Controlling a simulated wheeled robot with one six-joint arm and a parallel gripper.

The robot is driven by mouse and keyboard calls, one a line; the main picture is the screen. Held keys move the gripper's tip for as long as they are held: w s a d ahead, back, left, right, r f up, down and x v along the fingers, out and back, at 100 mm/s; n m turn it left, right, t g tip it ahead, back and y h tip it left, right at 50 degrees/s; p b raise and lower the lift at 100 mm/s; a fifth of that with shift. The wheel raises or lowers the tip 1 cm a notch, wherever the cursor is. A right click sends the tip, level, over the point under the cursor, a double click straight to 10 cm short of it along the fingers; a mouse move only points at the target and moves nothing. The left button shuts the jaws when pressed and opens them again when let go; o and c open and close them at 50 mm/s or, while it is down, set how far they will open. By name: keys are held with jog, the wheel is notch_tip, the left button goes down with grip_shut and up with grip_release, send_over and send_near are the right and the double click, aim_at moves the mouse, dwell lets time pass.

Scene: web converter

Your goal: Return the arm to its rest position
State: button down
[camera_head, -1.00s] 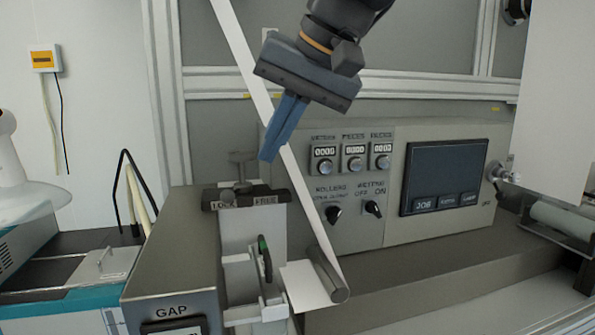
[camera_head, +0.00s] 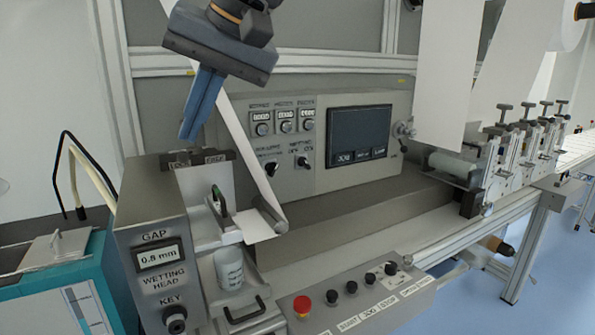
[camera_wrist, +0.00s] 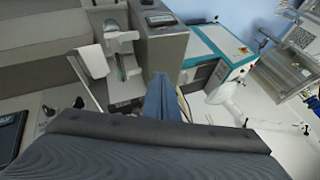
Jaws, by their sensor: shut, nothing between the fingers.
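My gripper (camera_head: 187,136) hangs in the upper left of the head view, its blue fingers together and pointing down, with nothing between them. It is in front of the web converter, above the lock/free block (camera_head: 200,158) and left of the control panel. In the wrist view the shut fingers (camera_wrist: 161,82) show at the lower middle. The upper part of my arm is cut off by the top edge of the head view.
A white web (camera_head: 236,140) runs down close behind the gripper to a small roller (camera_head: 272,214). The control panel has a dark screen (camera_head: 360,135). A white bottle (camera_head: 229,268) stands in a holder below. A red button (camera_head: 302,304) sits at the front.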

jog(key=w+d+f+m+h, duration=0.1)
jog(key=w+d+f+h, duration=0.15)
jog(key=d+f, duration=0.8)
jog(key=w+d+f+m+h, duration=0.2)
jog(key=w+d+f, duration=0.1)
jog(key=d+f, duration=0.75)
jog(key=s+d+f+g+h, duration=0.1)
jog(key=s+d+f, duration=0.3)
jog(key=d+f, duration=0.3)
jog(key=s+d+f+g, duration=0.1)
jog(key=s+d+f, duration=0.4)
jog(key=f, duration=0.4)
jog(key=shift+s+d+m+h, duration=0.15)
jog(key=shift+d+m+h, duration=0.2)
jog(key=shift+d, duration=0.55)
jog(key=shift+f, duration=0.1)
